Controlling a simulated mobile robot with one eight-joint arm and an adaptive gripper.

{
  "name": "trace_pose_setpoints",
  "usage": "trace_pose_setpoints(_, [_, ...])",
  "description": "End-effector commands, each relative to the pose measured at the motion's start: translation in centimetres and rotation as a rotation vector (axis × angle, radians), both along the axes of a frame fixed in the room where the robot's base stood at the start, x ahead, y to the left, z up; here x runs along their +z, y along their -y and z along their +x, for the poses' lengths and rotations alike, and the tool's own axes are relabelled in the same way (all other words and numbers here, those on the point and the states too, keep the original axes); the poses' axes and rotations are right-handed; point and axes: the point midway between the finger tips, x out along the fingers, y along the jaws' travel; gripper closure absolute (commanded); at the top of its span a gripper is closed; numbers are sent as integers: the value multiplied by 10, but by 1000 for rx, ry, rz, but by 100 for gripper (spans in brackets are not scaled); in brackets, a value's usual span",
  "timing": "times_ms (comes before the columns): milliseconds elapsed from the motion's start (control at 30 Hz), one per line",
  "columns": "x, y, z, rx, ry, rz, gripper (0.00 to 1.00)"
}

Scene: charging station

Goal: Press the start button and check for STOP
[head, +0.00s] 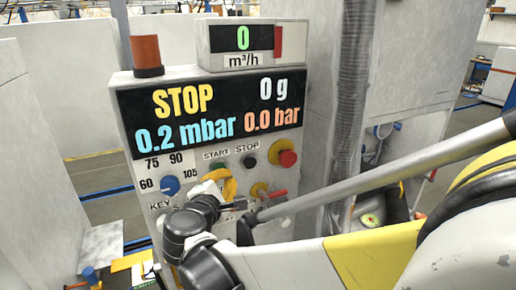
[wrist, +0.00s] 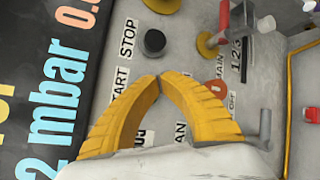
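The control panel (head: 118,110) faces me in the head view. Its display (head: 205,108) reads STOP, 0 g, 0.2 mbar and 0.0 bar. The green start button (head: 217,167) sits under the START label, just above my gripper (head: 232,187). The black stop button (head: 248,161) is to its right and shows in the wrist view (wrist: 154,42). In the wrist view my gripper (wrist: 160,78) has its yellow fingers together at the tips, with nothing between them. There the start button is hidden, apparently behind a finger; I cannot tell whether they touch.
A red emergency button (head: 284,156) is at the panel's right. A blue knob (head: 170,186) is at its left. A red-handled valve (head: 273,195) sticks out close to my gripper's right. A grey hose (head: 352,90) runs down beside the panel.

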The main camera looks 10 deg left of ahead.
Motion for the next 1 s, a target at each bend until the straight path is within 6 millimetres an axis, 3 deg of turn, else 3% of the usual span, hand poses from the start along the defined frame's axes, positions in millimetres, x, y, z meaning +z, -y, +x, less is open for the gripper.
trace_pose_setpoints(1000, [0, -4, 7, 0, 0, 0, 100])
